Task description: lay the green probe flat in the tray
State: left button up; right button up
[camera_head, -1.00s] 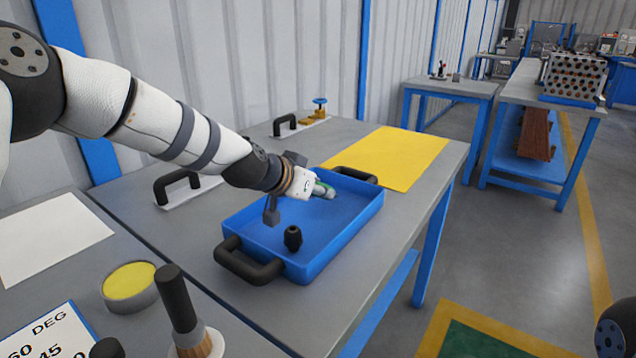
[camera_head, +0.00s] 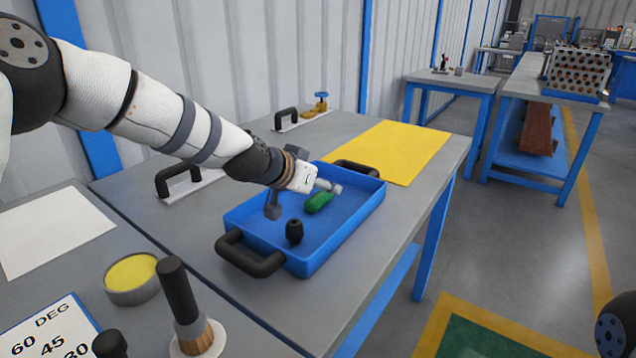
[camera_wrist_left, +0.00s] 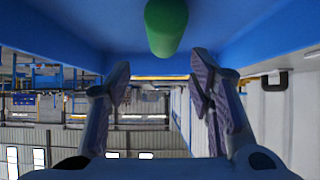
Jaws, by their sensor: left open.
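The green probe (camera_head: 319,202) lies on the floor of the blue tray (camera_head: 351,230), clear of its walls. In the left wrist view the green probe (camera_wrist_left: 166,26) shows at the top, beyond the fingertips, against the tray's blue (camera_wrist_left: 60,30). My left gripper (camera_head: 332,187) is over the tray, close above and beside the probe. Its two fingers (camera_wrist_left: 161,85) stand apart with nothing between them. My right gripper is not in view.
A small black knob-like part (camera_head: 294,231) stands in the tray's near end. The tray has black handles (camera_head: 250,256) at both ends. A yellow mat (camera_head: 392,153) lies behind it. A round yellow-topped tin (camera_head: 131,278) and a brush (camera_head: 185,310) stand on the nearer table.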

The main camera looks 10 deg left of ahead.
pick_arm(q)
jog(key=v, duration=1.2)
